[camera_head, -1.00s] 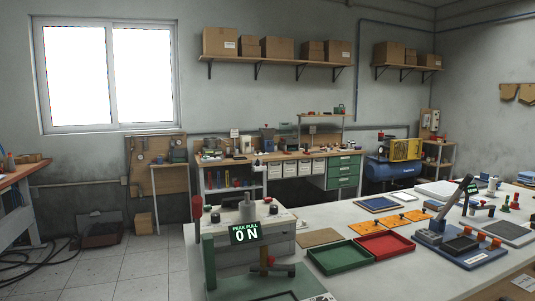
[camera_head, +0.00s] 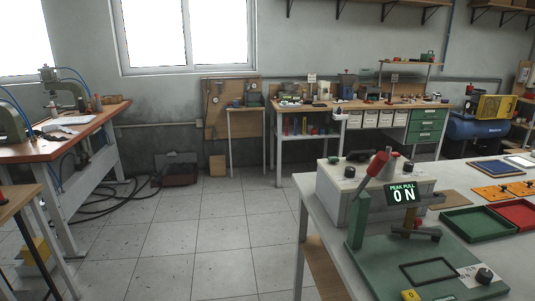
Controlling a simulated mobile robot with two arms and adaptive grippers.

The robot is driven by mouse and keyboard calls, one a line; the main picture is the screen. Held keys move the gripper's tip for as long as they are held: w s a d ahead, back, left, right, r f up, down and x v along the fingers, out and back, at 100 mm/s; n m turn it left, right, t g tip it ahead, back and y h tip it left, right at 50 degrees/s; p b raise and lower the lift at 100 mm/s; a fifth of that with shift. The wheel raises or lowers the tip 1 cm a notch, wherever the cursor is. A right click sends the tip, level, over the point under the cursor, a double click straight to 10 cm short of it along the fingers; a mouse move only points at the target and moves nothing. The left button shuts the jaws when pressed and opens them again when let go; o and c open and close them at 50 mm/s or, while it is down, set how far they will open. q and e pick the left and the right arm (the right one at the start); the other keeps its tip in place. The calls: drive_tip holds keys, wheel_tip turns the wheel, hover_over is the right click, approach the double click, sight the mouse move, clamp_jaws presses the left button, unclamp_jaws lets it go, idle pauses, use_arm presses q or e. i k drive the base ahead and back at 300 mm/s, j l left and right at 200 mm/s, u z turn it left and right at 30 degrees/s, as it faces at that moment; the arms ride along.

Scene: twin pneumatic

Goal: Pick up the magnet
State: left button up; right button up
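Neither of my grippers is in the head view. I cannot make out with certainty which thing is the magnet. A green pull-test stand (camera_head: 460,258) with a red-handled lever (camera_head: 377,164) stands on the white table at the right. Its display (camera_head: 405,194) reads "PEAK PULL 0 N". A dark crosspiece (camera_head: 416,233) sits below the display; whether it is a magnet cannot be told.
The white table (camera_head: 520,266) also bears a green tray (camera_head: 475,238), a red tray (camera_head: 518,213) and orange plates (camera_head: 490,195). A red-topped bench (camera_head: 70,143) with presses stands at left. Grey floor (camera_head: 200,245) between them is mostly open; hoses lie by the wall.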

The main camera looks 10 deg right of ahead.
sight(389, 103)
drive_tip(key=i+j, duration=0.25)
drive_tip(key=i, duration=0.2)
drive_tip(key=i+j, duration=0.2)
drive_tip(key=i, duration=0.25)
drive_tip(key=i+j+u, duration=0.1)
drive_tip(key=i+j, duration=0.15)
drive_tip(key=i, duration=0.25)
drive_tip(key=i+j, duration=0.2)
drive_tip(key=i, duration=0.25)
drive_tip(key=i+z, duration=0.1)
drive_tip(key=i, duration=0.6)
drive_tip(key=i+j+z, duration=0.1)
drive_tip(key=i, duration=0.65)
drive_tip(key=i+j, duration=0.15)
drive_tip(key=i, duration=0.55)
drive_tip(key=i+l+z, duration=0.15)
drive_tip(key=i+z, duration=0.25)
drive_tip(key=i+l+z, duration=0.1)
drive_tip(key=i+z, duration=0.15)
drive_tip(key=z, duration=0.2)
drive_tip(key=i+z, duration=0.4)
drive_tip(key=i+j+z, duration=0.15)
drive_tip(key=z, duration=0.3)
drive_tip(key=i+l+z, duration=0.1)
drive_tip(key=i+z, duration=0.3)
drive_tip(key=i, duration=0.3)
drive_tip(key=i+j+z, duration=0.1)
drive_tip(key=i+z, duration=0.35)
drive_tip(key=i, duration=0.25)
